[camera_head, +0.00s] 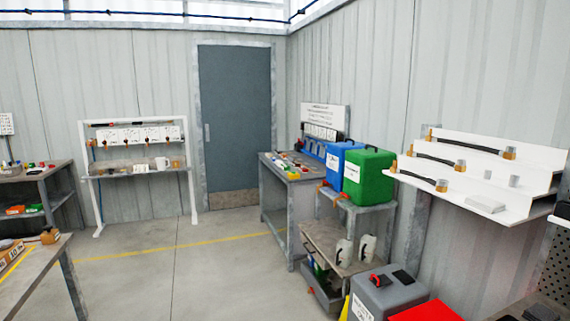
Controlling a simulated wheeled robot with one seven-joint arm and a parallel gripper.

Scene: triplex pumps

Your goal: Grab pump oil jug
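No label that reads as pump oil is legible, so I cannot tell which container is the pump oil jug. Two small white jugs with dark marks, a left one (344,253) and a right one (367,247), stand side by side on a low shelf right of the middle. Above them, a blue container (337,163) and a green container (369,180) with white labels stand on a grey stand (370,209). My gripper is not in view, and nothing is seen touching the jugs.
A grey box (385,297) and a red box (428,312) stand in front of the jugs at the lower right. A workbench (291,203) stands behind them to the left. White wall shelves (480,180) hold hoses at right. The middle floor (190,270) is clear.

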